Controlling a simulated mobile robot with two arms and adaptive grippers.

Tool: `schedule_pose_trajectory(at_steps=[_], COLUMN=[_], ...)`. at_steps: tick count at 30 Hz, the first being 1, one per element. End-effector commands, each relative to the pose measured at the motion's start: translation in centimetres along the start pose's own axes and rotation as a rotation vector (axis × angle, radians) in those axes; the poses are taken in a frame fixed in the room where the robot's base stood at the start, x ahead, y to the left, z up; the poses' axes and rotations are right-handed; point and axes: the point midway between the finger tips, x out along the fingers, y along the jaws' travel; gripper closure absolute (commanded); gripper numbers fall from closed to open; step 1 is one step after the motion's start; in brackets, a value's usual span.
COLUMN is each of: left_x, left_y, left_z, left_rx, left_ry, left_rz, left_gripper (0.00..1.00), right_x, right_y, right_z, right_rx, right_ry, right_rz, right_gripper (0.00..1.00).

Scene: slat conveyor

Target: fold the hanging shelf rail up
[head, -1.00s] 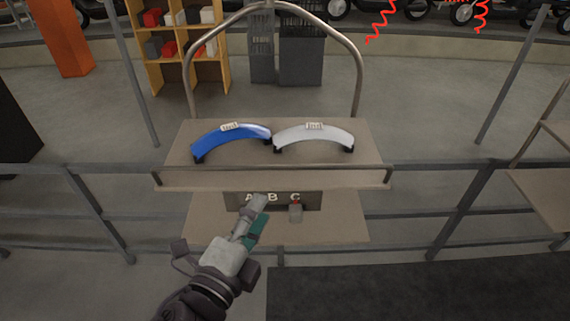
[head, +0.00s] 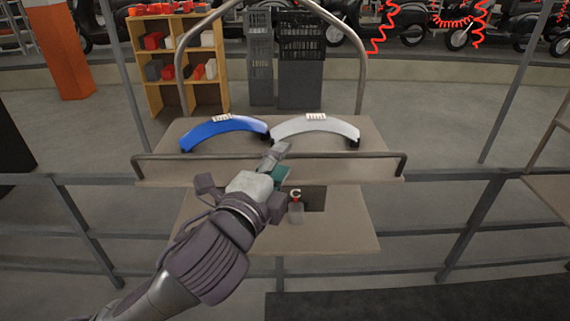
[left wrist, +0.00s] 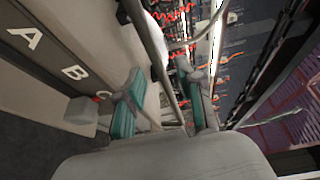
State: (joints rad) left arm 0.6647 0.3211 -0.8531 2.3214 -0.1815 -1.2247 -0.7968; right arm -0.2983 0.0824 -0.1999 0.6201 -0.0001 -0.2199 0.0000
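The shelf rail (head: 345,156) is a thin grey metal bar with bent ends along the front of the upper shelf (head: 350,174). Its middle is hidden behind my left gripper (head: 277,163). In the head view one finger reaches over the bar and the teal pad shows below it. In the left wrist view my left gripper (left wrist: 163,103) is open, with teal pads apart, and the rail (left wrist: 156,55) runs between the fingers. I cannot tell whether a finger touches it. My right gripper is not in view.
A blue curved part (head: 222,130) and a white curved part (head: 318,125) lie on the upper shelf. Below are a lettered panel and a small grey box (head: 296,213) with a red top. A lower shelf (head: 340,235) juts out underneath. Railings (head: 470,225) run to both sides.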

Motion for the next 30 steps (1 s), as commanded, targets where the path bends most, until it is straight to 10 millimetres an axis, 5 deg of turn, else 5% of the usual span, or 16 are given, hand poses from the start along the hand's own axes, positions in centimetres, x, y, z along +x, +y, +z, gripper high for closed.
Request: schedule_pose_trajectory(at_steps=[6, 17, 24, 30], left_x=[2.5, 3.0, 3.0, 3.0], left_y=[0.1, 0.0, 0.0, 0.0], left_z=[0.0, 0.0, 0.0, 0.0], left_rx=[0.0, 0.0, 0.0, 0.0], left_ry=[0.0, 0.001, 0.001, 0.0], left_rz=[-0.001, -0.001, 0.0, 0.001], left_gripper=[0.63, 0.63, 1.0, 1.0], right_x=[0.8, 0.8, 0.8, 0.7], right_y=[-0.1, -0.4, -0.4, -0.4], right_z=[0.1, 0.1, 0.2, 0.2], right_rx=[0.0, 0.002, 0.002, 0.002], right_ry=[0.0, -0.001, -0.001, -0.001], right_rz=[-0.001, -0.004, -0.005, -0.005], right_gripper=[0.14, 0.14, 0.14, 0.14])
